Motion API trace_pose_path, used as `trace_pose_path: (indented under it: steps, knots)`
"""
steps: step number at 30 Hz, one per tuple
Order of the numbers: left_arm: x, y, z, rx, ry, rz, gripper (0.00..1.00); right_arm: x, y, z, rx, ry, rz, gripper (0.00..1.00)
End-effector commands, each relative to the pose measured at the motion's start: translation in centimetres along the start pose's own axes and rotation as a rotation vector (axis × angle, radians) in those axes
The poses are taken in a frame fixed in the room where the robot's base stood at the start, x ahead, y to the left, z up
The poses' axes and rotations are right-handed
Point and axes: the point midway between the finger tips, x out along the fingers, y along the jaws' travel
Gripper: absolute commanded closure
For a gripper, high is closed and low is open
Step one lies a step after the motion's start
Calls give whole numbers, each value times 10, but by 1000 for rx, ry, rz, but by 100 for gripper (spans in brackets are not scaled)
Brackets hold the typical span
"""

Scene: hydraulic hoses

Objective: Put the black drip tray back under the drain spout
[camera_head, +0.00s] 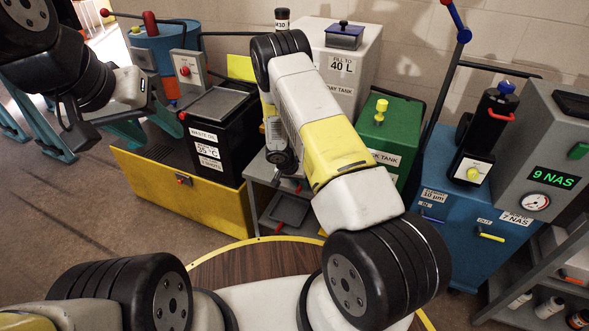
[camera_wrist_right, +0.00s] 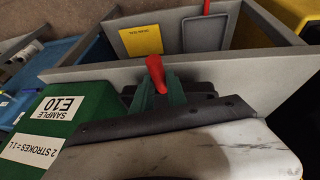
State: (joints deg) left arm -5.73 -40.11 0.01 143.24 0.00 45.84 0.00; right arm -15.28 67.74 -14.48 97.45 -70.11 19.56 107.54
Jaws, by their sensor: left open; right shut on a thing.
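A dark grey, shallow tray (camera_head: 290,208), which looks like the drip tray, lies on the lower shelf of the grey stand. It also shows as a rounded outline in the right wrist view (camera_wrist_right: 198,28). My right gripper (camera_head: 282,162) points down at the front of the stand, above the tray and apart from it. In the right wrist view a red handle (camera_wrist_right: 155,74) stands between the gripper's dark fingers, which look shut on it. The exact contact is partly hidden. My left gripper (camera_head: 72,135) is open and empty at the upper left. The drain spout is not clearly visible.
The day tank (camera_head: 345,65) stands behind my right arm. A green tank (camera_head: 392,125) and a blue filter unit (camera_head: 440,190) are to the right. A black waste-oil bin (camera_head: 215,120) stands on a yellow base (camera_head: 180,185) to the left. The round wooden top (camera_head: 235,270) is in front.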

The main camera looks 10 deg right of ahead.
Motion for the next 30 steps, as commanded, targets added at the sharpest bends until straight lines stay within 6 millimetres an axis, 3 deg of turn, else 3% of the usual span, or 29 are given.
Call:
trace_pose_path:
  steps: [4, 12, 23, 24, 26, 27, 30]
  knots:
    - [0, 0, 0, 0, 0, 0, 50, 5, 5, -5, 0, 0, 0, 100]
    - [0, 0, 0, 0, 0, 0, 50, 34, 0, 8, -2, -1, 1, 100]
    - [0, 0, 0, 0, 0, 0, 50, 38, -2, 9, -1, 1, 1, 100]
    - [0, 0, 0, 0, 0, 0, 50, 38, -2, 9, 0, 0, 0, 76]
    - [0, 0, 0, 0, 0, 0, 50, 38, -2, 9, 0, 0, 0, 65]
    - [0, 0, 0, 0, 0, 0, 50, 38, -2, 9, 0, 0, 0, 60]
    - [0, 0, 0, 0, 0, 0, 50, 38, -2, 9, 0, 0, 0, 60]
